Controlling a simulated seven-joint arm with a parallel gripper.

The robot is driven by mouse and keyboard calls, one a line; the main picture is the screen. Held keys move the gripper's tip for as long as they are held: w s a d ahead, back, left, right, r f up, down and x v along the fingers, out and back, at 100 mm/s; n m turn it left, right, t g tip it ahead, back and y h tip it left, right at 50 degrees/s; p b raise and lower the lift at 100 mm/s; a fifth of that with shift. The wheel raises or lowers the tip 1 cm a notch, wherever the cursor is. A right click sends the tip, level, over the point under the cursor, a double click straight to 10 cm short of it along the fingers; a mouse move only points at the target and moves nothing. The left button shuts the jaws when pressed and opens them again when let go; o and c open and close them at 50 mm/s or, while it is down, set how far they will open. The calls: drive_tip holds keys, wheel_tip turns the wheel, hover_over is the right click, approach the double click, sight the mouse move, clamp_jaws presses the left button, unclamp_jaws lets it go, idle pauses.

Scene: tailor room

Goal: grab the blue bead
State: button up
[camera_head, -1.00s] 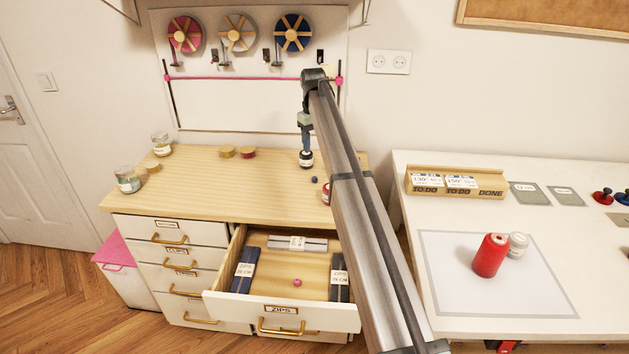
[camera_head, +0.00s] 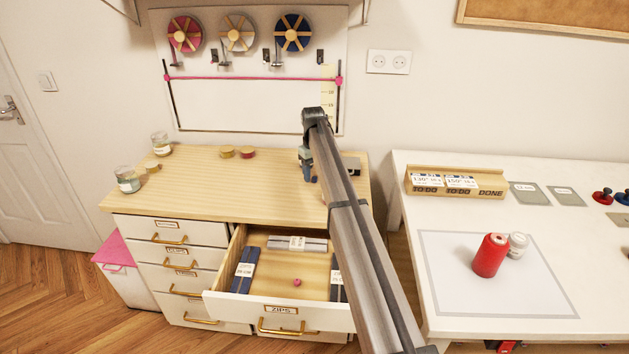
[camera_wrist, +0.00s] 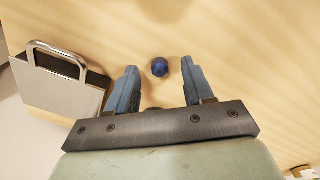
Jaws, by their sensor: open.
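The small round blue bead (camera_wrist: 160,67) lies on the wooden top of the drawer cabinet. In the wrist view my gripper (camera_wrist: 159,63) is open, with one blue-grey finger on each side of the bead and a gap on both sides. The bead shows between the fingertips and the jaws are not shut on it. In the head view my gripper (camera_head: 309,176) is low over the right part of the cabinet top, beside the bead (camera_head: 314,179). My arm hides part of the top there.
A silver and black block with a handle (camera_wrist: 58,80) stands close left of my fingers in the wrist view. The zips drawer (camera_head: 220,303) is open below, with a pink bead (camera_head: 297,282) inside. The middle of the cabinet top (camera_head: 230,185) is clear.

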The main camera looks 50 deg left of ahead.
drive_tip(key=shift+f, duration=0.55)
clamp_jaws()
